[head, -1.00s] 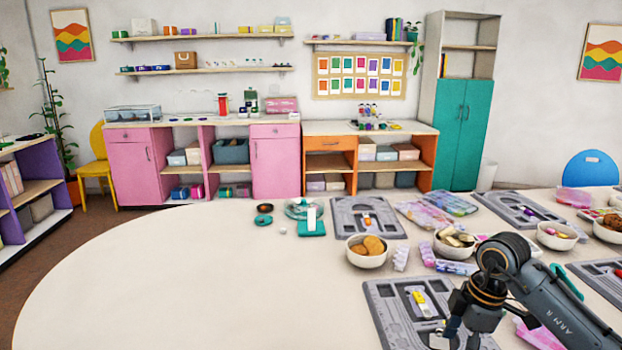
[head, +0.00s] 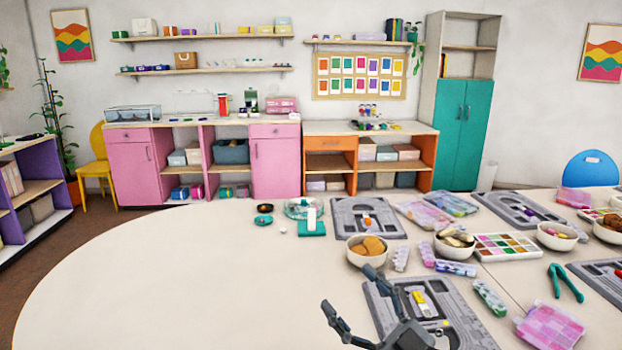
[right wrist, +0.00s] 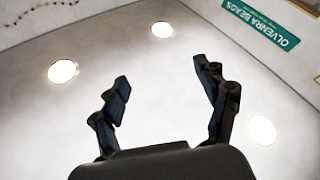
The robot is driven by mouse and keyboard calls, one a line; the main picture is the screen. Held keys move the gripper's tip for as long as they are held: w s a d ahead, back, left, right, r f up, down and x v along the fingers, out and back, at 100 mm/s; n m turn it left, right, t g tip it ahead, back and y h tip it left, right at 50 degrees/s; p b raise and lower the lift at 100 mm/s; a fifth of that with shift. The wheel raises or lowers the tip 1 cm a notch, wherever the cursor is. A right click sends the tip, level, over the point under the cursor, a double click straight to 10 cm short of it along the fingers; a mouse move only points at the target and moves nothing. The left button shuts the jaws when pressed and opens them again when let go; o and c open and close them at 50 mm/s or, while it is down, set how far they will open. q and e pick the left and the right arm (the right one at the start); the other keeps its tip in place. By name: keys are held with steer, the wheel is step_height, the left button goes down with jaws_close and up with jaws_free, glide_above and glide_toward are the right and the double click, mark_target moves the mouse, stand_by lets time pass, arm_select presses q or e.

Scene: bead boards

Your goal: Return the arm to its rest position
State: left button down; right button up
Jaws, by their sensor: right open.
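My right gripper (head: 350,298) shows at the bottom of the head view, its fingers pointing up and spread apart with nothing between them. In the right wrist view the same gripper (right wrist: 165,95) is open and empty against the ceiling. It is in front of the near grey bead board (head: 465,335) and hides part of that board's left and lower side. A small yellow and white item (head: 421,299) lies on that board. My left gripper is not in view.
On the white table (head: 170,290) are bowls with food (head: 367,260), a teal plier-like tool (head: 566,284), a pink bead box (head: 549,327) and a colourful palette (head: 514,247). More grey boards (head: 347,229) lie farther back. The table's left part is clear.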

steer(key=d+f+m+t+h, duration=0.3)
steer(key=d+f+m+h, duration=0.6)
steer(key=d+m+h, duration=0.4)
steer(key=s+d+f+g+h, duration=0.2)
steer(key=s+f+g+h, duration=0.25)
steer(key=f, duration=0.55)
steer(key=s+f+n+g+y, duration=0.1)
steer(key=s+f+g, duration=0.35)
steer(key=s, duration=0.25)
steer(key=s+a+f+g, duration=0.1)
steer(key=s+f+g, duration=0.2)
steer(key=s+f, duration=0.35)
steer(key=s+f+n+g+y, duration=0.1)
steer(key=s+f+g, duration=0.25)
steer(key=s, duration=0.55)
step_height(320, 180, down, 21)
steer(key=g+p, duration=0.2)
steer(key=s+d+f+p, duration=0.2)
steer(key=s+f, duration=1.4)
steer(key=s, duration=0.1)
steer(key=shift+d+g+h, duration=0.35)
steer(key=shift+d, duration=0.05)
